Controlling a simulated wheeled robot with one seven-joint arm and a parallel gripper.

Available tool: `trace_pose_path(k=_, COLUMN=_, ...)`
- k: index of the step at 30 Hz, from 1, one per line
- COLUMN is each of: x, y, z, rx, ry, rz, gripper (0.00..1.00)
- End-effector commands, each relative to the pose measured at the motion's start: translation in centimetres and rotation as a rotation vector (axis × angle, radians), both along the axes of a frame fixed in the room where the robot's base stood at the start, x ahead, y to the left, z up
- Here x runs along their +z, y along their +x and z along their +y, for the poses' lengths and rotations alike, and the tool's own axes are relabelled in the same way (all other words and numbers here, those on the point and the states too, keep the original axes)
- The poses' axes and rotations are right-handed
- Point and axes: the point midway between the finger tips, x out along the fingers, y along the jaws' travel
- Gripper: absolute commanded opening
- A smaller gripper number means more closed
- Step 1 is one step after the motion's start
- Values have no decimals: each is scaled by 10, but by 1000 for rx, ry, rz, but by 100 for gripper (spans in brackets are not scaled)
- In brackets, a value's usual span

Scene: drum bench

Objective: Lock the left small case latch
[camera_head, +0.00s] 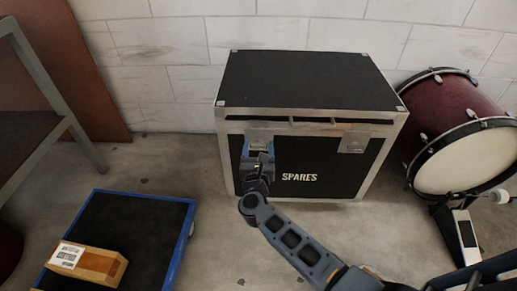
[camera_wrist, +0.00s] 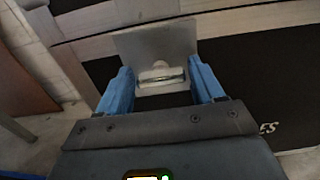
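The black case (camera_head: 308,80) marked SPARES stands on the floor against the wall, lid down. Its left latch (camera_head: 260,143) is mostly hidden behind my gripper in the head view. In the wrist view the left latch (camera_wrist: 161,74) shows as a pale bar on a metal plate, between my fingertips. My gripper (camera_wrist: 160,88) is open, with blue fingers apart on either side of the latch. I cannot tell whether the fingers touch it. My gripper also shows in the head view (camera_head: 258,152). The right latch (camera_head: 353,146) is on the case front.
A bass drum (camera_head: 462,135) with a pedal (camera_head: 463,228) stands right of the case. A blue-edged dolly (camera_head: 150,197) holding a cardboard box (camera_head: 88,263) lies front left. A metal-framed bench (camera_head: 45,85) is at far left.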

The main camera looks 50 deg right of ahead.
Motion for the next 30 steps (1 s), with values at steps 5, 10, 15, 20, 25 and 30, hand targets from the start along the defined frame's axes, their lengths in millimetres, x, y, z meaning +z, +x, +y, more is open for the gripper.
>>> trace_pose_path(k=5, x=0, y=0, z=0, rx=0, ry=0, rz=0, gripper=49)
trace_pose_path(k=10, x=0, y=0, z=0, rx=0, ry=0, rz=0, gripper=33)
trace_pose_path(k=15, x=0, y=0, z=0, rx=0, ry=-1, rz=2, gripper=27)
trace_pose_path(k=20, x=0, y=0, z=0, rx=0, ry=-17, rz=21, gripper=27)
trace_pose_path(k=25, x=1, y=0, z=0, rx=0, ry=-61, rz=79, gripper=27)
trace_pose_path(k=30, x=1, y=0, z=1, rx=0, ry=-139, rz=180, gripper=27)
